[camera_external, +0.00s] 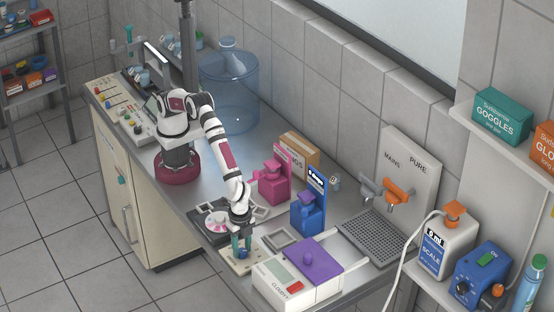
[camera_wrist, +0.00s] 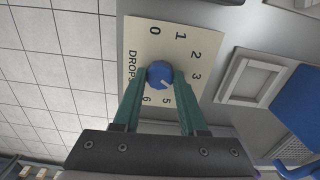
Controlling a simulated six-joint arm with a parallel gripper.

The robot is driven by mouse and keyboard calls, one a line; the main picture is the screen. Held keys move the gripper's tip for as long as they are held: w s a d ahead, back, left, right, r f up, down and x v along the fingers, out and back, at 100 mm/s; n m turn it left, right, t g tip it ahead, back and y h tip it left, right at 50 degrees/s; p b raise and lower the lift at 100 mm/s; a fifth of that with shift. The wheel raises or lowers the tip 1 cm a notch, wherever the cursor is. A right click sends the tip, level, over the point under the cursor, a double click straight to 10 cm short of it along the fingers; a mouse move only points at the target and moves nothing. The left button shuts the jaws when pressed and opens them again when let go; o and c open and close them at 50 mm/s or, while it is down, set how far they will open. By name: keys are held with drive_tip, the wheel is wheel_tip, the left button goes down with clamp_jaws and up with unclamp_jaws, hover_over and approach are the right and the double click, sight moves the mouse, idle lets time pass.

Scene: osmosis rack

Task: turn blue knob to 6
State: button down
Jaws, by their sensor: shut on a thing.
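The blue knob (camera_wrist: 159,74) sits on a cream dial plate (camera_wrist: 138,30) marked DROPS, with 0, 1, 2, 3, 5 and 6 around it. The place between 3 and 5 is hidden by a finger. A pale pointer mark on the knob faces down and slightly right, roughly toward 5. My gripper (camera_wrist: 160,78) has its green fingers closed on both sides of the knob. In the external view my gripper (camera_external: 241,248) points down over the plate (camera_external: 231,262), and the knob is only partly visible between the fingers.
A scale with a purple lid (camera_external: 313,260) stands just right of the plate. Blue (camera_external: 308,215) and pink (camera_external: 272,185) dispensers stand behind. A dark unit with a pink-and-white disc (camera_external: 216,224) is close on the left. The bench's front edge is near.

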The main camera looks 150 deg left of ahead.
sight(242, 250)
drive_tip(key=m, duration=0.7)
drive_tip(key=shift+w, duration=0.1)
drive_tip(key=m, duration=0.6)
drive_tip(key=shift+m, duration=0.3)
idle(0.4)
drive_tip(key=shift+c, duration=2.2)
unclamp_jaws()
wheel_tip(242, 250, up, 16)
drive_tip(key=shift+f, duration=0.1)
